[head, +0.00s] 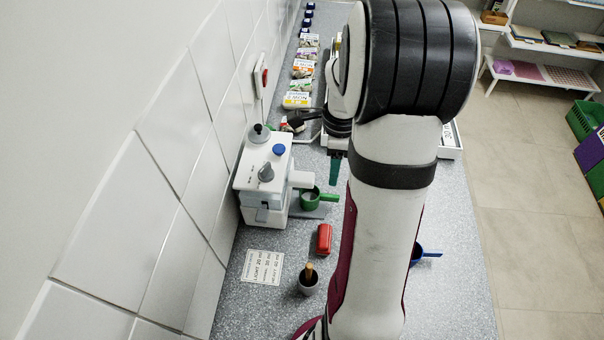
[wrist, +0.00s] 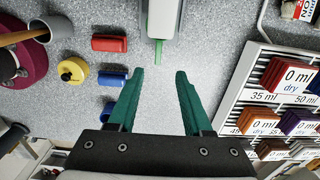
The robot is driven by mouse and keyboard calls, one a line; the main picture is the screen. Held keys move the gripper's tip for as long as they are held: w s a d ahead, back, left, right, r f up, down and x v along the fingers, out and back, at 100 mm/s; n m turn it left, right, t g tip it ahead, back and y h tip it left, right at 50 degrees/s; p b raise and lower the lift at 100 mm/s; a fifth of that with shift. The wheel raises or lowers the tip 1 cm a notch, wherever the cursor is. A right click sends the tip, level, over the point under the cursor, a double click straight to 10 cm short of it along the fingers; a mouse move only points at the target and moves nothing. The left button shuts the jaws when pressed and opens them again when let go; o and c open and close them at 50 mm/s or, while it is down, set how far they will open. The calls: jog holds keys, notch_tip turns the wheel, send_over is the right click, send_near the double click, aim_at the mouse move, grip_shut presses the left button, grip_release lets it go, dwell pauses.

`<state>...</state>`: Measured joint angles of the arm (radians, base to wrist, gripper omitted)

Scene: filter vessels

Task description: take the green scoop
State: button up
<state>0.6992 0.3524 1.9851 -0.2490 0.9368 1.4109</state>
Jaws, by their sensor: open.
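The green scoop (head: 311,200) sits under the spout of the white machine (head: 265,175), its handle pointing right in the head view. In the wrist view only its green handle (wrist: 158,54) shows, sticking out from under the white machine part; the cup is hidden. My gripper (wrist: 160,76) is open and empty, with teal fingers. In the wrist view the handle's end lies just ahead of the fingertips, between their lines. In the head view my gripper (head: 335,178) is above and to the right of the scoop; my arm hides part of it.
A red block (head: 324,239) and a grey cup with a wooden handle (head: 308,283) stand nearer. A blue scoop (head: 425,254) is right of my arm.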

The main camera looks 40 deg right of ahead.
aim_at(329, 195)
jog(key=f, duration=1.1)
jog(key=shift+a+f, duration=0.2)
jog(key=shift+f, duration=0.2)
grip_shut()
